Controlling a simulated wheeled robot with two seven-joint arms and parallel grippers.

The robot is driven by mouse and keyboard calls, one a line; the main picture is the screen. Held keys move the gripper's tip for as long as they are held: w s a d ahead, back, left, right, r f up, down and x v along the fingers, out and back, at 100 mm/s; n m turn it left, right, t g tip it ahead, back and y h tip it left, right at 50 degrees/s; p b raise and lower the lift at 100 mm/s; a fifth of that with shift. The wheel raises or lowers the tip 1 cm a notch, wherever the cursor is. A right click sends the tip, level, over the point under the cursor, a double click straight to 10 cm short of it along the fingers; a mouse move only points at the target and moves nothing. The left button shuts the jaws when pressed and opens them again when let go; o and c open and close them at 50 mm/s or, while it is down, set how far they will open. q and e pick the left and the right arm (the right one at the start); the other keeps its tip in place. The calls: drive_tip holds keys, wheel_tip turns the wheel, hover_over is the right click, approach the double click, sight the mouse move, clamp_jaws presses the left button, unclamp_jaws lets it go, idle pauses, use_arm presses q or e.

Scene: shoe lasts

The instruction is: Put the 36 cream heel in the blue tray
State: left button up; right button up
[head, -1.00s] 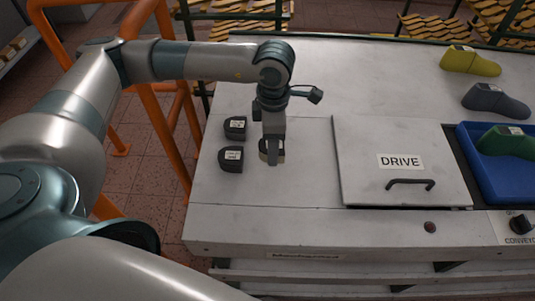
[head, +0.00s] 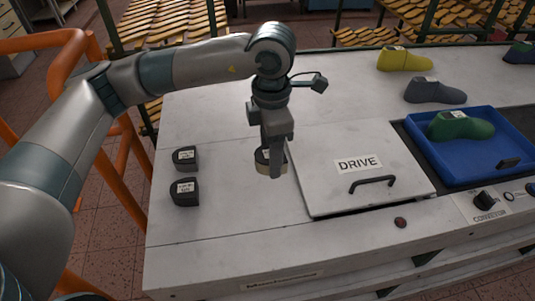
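The cream heel (head: 262,168), a small piece with a cream side and a dark, labelled top, is between the fingers of my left gripper (head: 271,165) in the head view. The gripper is shut on it and partly hides it; its label cannot be read. Both appear above the table, just left of the DRIVE cover. The blue tray (head: 470,160) is at the right, with a green shoe last (head: 460,126) in it. My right gripper is not in view.
Two dark heels (head: 186,159) (head: 185,192) with labels lie on the table at left. The DRIVE cover (head: 330,185), with a raised handle (head: 372,182), lies between gripper and tray. Yellow (head: 403,60) and grey (head: 434,91) lasts stand behind the tray.

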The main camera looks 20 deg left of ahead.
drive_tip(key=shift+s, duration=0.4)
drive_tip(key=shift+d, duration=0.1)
